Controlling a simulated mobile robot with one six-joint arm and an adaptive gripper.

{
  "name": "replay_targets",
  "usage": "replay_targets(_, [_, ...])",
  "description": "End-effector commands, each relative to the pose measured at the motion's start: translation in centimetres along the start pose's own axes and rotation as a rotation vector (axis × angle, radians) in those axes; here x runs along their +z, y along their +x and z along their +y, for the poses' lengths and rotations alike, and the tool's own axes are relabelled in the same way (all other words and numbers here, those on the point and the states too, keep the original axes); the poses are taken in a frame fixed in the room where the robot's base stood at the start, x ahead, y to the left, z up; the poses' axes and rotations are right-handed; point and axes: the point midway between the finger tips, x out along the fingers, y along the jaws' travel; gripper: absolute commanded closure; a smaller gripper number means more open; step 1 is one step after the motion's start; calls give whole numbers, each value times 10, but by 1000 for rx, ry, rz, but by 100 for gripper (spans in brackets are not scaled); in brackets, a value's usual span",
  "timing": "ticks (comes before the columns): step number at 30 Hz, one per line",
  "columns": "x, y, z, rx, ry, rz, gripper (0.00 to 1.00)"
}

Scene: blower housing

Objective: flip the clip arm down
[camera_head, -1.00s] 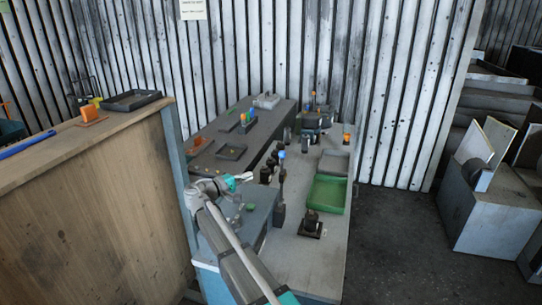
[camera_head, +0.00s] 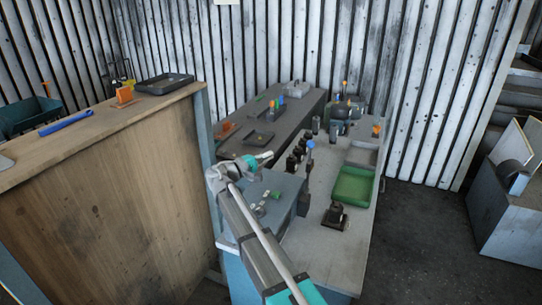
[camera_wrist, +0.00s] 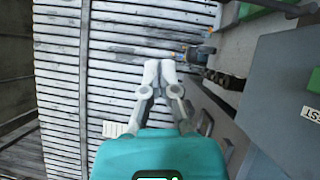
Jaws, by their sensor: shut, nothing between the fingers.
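My gripper (camera_head: 266,156) is shut and empty, held in the air above the left side of the workbench, near a blue-grey box (camera_head: 284,185). In the wrist view its two pale fingers meet at the tips (camera_wrist: 160,68), with nothing between them. Small green and pale parts (camera_head: 266,204) sit on the box top, just right of my arm. I cannot pick out the clip arm for certain in either view, nor tell its position.
A blue-topped post (camera_head: 310,147) and several dark cylinders stand right of the box. A green tray (camera_head: 353,185) and a dark block on a plate (camera_head: 335,216) lie on the bench. A wooden counter (camera_head: 120,170) is at left. Dark floor at right is open.

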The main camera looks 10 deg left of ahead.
Motion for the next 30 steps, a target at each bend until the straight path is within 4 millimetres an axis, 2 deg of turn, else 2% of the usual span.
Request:
replay_targets(18, [0,89,1,0,0,-3,100])
replay_targets(24, [21,105,1,0,0,-2,100])
replay_targets(30, [28,113,0,0,0,0,100])
